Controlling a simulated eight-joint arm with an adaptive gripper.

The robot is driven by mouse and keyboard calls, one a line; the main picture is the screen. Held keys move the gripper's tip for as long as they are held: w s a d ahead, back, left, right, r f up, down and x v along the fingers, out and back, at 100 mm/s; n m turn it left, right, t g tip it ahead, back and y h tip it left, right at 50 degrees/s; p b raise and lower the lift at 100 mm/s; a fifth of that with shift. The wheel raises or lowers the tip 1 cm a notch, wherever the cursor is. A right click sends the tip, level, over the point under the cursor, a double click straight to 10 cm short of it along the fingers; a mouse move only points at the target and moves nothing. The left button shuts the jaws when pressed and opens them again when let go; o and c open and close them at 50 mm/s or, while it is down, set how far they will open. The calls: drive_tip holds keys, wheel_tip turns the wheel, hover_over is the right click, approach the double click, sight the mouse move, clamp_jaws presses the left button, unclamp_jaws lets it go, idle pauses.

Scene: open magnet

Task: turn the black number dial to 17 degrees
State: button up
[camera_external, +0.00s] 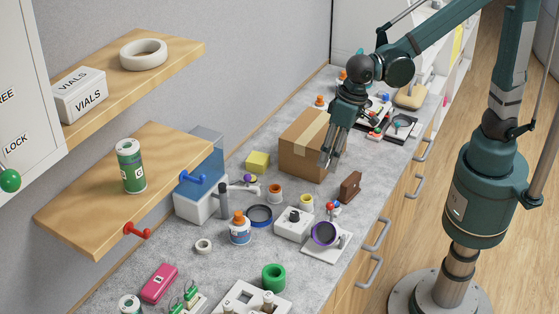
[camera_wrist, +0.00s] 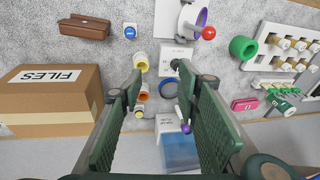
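The black dial (camera_external: 294,214) appears to be the small dark knob on top of a white box (camera_external: 292,228) on the grey counter. In the wrist view the black knob (camera_wrist: 175,64) sits on the white box (camera_wrist: 176,52), just beyond my fingertips and partly beside the right finger. Its numbers are too small to read. My gripper (camera_external: 331,157) hangs above the counter in front of the cardboard box, up and right of the dial and apart from it. In the wrist view my gripper (camera_wrist: 158,86) is open, with nothing between its fingers.
Close to the dial stand a purple-ringed white stand (camera_external: 325,235), a blue ring (camera_external: 259,215), a yellow cup (camera_external: 306,200) and an orange-capped bottle (camera_external: 240,230). The cardboard box (camera_external: 307,148) is beside my gripper. A wooden shelf (camera_external: 95,190) overhangs the left side.

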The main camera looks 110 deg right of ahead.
sight(295, 214)
drive_tip(key=w+f+m+p, duration=0.1)
drive_tip(key=w+f, duration=0.2)
drive_tip(key=w+f+m+g+p, duration=0.1)
drive_tip(key=w+f, duration=0.2)
drive_tip(key=w, duration=0.1)
drive_tip(key=w+a+f+m+g+p, duration=0.1)
drive_tip(key=w+f+m, duration=0.1)
drive_tip(key=w+f, duration=0.2)
drive_tip(key=shift+w, duration=0.15)
drive_tip(key=shift+w+f, duration=0.1)
drive_tip(key=shift+f, duration=0.15)
drive_tip(key=shift+w+a+f, duration=0.1)
drive_tip(key=shift+f, duration=3.8)
drive_tip(key=c, duration=0.9)
